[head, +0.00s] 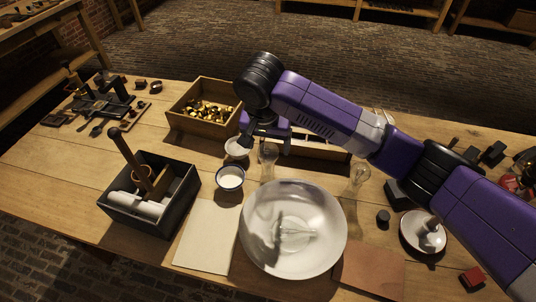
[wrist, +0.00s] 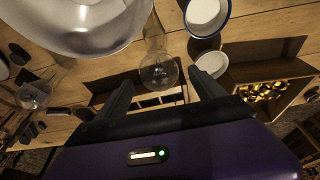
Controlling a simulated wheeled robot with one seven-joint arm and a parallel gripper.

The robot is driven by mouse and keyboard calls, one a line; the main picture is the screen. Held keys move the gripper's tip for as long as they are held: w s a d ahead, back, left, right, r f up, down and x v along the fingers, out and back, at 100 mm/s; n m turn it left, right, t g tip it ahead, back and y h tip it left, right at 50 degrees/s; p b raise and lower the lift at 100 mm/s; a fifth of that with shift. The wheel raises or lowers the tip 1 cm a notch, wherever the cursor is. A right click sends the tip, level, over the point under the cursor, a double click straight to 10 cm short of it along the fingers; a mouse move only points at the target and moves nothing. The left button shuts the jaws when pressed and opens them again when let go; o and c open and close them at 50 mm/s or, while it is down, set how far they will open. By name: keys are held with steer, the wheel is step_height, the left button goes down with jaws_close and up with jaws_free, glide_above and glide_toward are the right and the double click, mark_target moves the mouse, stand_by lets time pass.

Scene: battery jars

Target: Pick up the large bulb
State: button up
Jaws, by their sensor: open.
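A clear glass bulb (head: 268,153) with a narrow neck is on the table behind the big glass dish, just below my gripper (head: 265,137). In the wrist view this bulb (wrist: 158,71) shows between and slightly beyond the two fingertips of my gripper (wrist: 158,84), with a gap on both sides. The gripper is open and empty. A second clear bulb (head: 360,173) is farther right; it also shows at the left of the wrist view (wrist: 34,96). I cannot tell for certain which bulb is larger.
The wide glass dish (head: 252,252) fills the table's front middle. A blue-rimmed white cup (head: 230,178) and a small white dish (head: 237,147) are close left of the bulb. A wooden box of brass pieces (head: 178,121) and a long wooden rack (head: 325,154) are near.

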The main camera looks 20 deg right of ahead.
steer(key=c, duration=1.7)
steer(key=shift+o, duration=0.2)
steer(key=shift+r, duration=0.15)
